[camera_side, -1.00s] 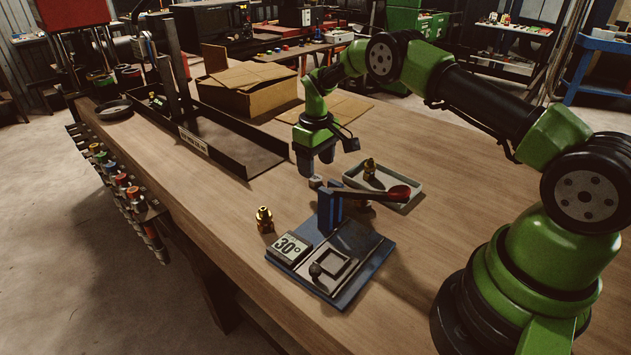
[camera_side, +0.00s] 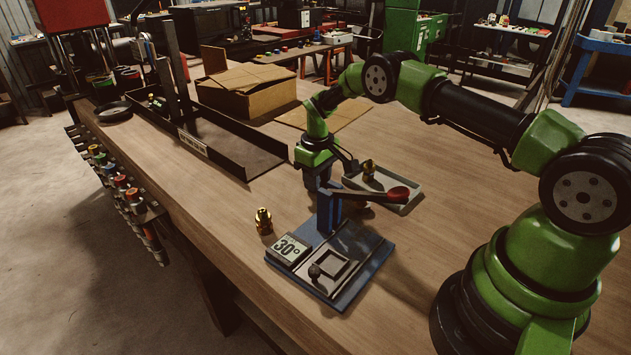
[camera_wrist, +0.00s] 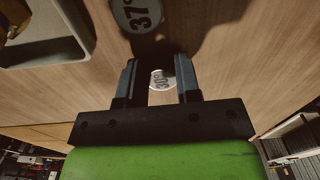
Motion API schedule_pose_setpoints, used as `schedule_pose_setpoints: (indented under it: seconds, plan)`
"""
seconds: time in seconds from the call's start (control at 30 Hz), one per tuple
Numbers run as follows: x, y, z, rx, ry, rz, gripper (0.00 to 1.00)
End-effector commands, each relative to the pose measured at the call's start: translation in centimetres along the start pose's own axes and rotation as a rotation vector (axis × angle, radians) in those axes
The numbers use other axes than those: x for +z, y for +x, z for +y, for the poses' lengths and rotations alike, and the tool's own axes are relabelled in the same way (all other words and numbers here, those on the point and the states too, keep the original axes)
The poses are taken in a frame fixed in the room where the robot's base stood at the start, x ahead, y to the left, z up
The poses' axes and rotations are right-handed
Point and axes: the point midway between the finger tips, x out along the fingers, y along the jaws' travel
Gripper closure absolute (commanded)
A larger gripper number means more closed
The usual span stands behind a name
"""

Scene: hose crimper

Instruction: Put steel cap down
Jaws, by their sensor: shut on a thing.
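In the wrist view, my gripper (camera_wrist: 158,68) has its two fingers on either side of a small pale round cap (camera_wrist: 160,80) marked 30°, and is shut on it. In the side view, my gripper (camera_side: 317,180) is low over the table behind the blue post. The post hides the fingertips and the cap there, so I cannot tell whether the cap touches the wood. A second grey disc (camera_wrist: 137,13), marked 37°, lies ahead of the fingers in the wrist view, partly in shadow.
The blue crimper (camera_side: 345,265) with a 30° plate and red-ended lever stands in front of my gripper. A pale tray (camera_side: 408,197) with a brass fitting (camera_side: 369,172) is to the right. Another brass fitting (camera_side: 264,222) stands left. A long black tray (camera_side: 250,160) lies behind left.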

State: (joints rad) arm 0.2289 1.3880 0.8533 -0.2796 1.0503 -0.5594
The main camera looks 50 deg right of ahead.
Motion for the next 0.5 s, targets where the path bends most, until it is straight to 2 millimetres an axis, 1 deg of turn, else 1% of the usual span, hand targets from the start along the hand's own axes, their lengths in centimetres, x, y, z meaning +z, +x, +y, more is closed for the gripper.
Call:
schedule_pose_setpoints:
  seconds: [0.07, 0.17, 0.4, 0.5]
  plan:
    - [0.0, -0.3, 0.0, 0.0, 0.0, 0.001, 0.93]
    - [-0.1, -1.3, 0.0, 0.001, 0.0, 0.003, 0.93]
    - [-0.1, -6.3, 0.0, 0.002, 0.001, 0.003, 0.93]
    - [-0.1, -8.1, 0.0, 0.002, 0.001, 0.003, 0.93]
